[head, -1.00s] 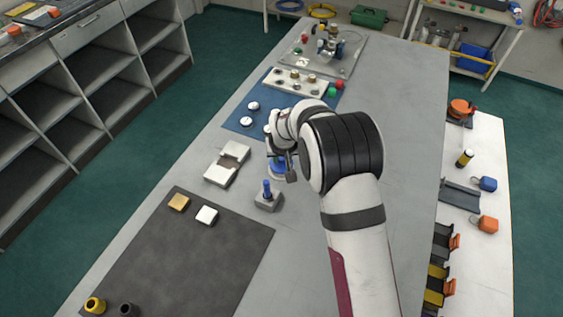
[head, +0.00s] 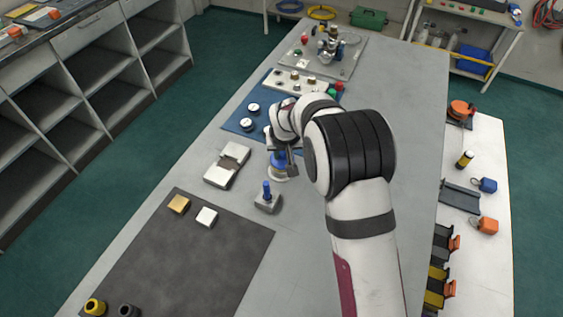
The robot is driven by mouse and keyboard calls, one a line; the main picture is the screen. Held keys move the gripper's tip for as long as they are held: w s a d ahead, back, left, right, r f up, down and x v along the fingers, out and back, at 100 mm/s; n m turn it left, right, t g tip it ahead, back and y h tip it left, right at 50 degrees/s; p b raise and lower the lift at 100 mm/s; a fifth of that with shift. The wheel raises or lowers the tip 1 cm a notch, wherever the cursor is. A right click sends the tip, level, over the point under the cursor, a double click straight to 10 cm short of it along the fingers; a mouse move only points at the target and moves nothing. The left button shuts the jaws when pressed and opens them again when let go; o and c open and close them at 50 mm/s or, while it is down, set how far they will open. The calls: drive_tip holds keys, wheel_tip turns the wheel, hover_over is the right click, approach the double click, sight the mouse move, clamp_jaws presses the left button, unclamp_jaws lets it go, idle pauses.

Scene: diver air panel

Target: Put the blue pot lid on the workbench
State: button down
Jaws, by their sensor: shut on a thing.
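The blue pot lid (head: 278,161) is partly hidden by my gripper, on the workbench's near-middle part. My gripper (head: 280,152) is shut on the lid from above. A pale round base (head: 279,174) shows directly below the lid. I cannot tell whether lid and base touch. The workbench (head: 215,140) is a long light grey top with bare surface around the pot.
A grey block with a blue peg (head: 267,190) stands just in front. A pale slotted block (head: 227,165) lies to the left. A dark mat (head: 190,255) lies nearer. A blue mat (head: 240,122) with gauges lies behind. The bench is clear to the right of my arm.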

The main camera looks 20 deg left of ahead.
drive_tip(key=s+d+r+m+h, duration=0.1)
drive_tip(key=s+d+r+m, duration=0.15)
drive_tip(key=d+r, duration=0.9)
drive_tip(key=s+d+r+m, duration=0.2)
drive_tip(key=s+d+r, duration=0.2)
drive_tip(key=d+r, duration=0.75)
drive_tip(key=s+a+f+n+g+y, duration=0.1)
drive_tip(key=s+a+f+n+g, duration=0.1)
drive_tip(key=s+a+f+n, duration=0.3)
drive_tip(key=s+a+f+n+g, duration=0.2)
drive_tip(key=s+a+f+n, duration=0.3)
drive_tip(key=a+f+n, duration=0.4)
drive_tip(key=s+a+f+n+g+y, duration=0.1)
drive_tip(key=s+a+f+n+g, duration=0.1)
drive_tip(key=s+a+f+n, duration=0.3)
drive_tip(key=shift+a+f+n+y, duration=0.15)
drive_tip(key=shift+a+f+n, duration=0.6)
drive_tip(key=shift+f+n, duration=0.15)
drive_tip(key=shift+a+f+n+y, duration=0.15)
drive_tip(key=shift+a+f+n, duration=0.55)
drive_tip(key=shift+f+n, duration=0.2)
drive_tip(key=shift+f, duration=2.5)
drive_tip(key=shift+f, duration=0.25)
drive_tip(key=c, duration=0.6)
unclamp_jaws()
drive_tip(key=shift+c, duration=0.2)
